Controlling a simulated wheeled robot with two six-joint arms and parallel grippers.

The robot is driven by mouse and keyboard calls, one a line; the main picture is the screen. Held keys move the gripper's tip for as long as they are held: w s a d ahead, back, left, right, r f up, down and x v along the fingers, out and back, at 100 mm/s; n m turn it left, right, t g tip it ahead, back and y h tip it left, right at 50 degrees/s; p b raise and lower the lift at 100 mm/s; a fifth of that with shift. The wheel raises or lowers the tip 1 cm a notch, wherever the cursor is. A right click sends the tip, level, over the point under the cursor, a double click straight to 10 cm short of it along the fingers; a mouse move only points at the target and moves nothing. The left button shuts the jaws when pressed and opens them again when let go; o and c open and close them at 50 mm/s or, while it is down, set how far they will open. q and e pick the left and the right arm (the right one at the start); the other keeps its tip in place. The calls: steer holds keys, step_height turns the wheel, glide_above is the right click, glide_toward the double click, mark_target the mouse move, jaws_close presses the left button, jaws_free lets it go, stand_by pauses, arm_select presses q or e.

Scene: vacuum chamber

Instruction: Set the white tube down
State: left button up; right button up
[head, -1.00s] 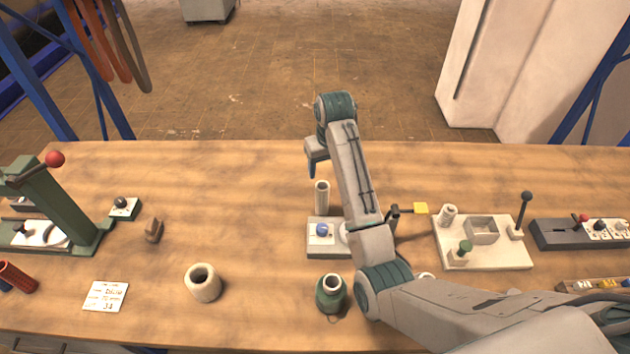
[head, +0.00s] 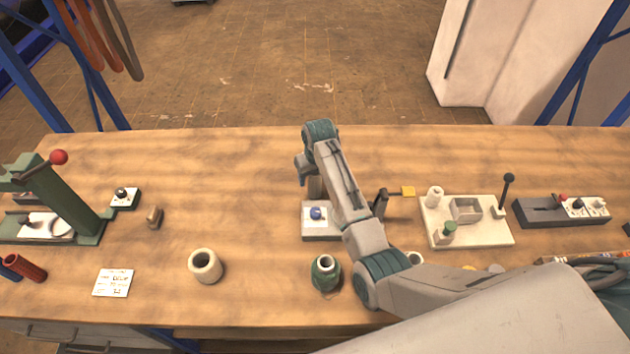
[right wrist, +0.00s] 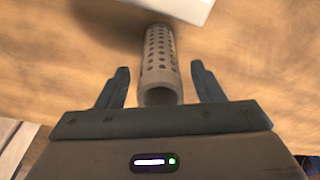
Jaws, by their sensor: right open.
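The white tube (head: 315,188) stands on the bench just behind a small box with a blue knob (head: 317,214); my right arm hides part of it. In the right wrist view the tube (right wrist: 160,62) looks pale grey-brown, with rows of holes along its side and an open end towards me. My right gripper (head: 303,176) is over the tube's place. Its jaws (right wrist: 160,70) are open, one finger on each side of the tube, with gaps showing. My left gripper is not in view.
A green jar (head: 326,274) and a thick cream ring (head: 205,266) stand near the front. A white fixture plate (head: 468,236) is to the right, a green lever press (head: 60,200) at the left. The bench behind and left of the tube is clear.

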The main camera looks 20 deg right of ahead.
steer(key=c, duration=1.1)
steer(key=shift+o, duration=0.2)
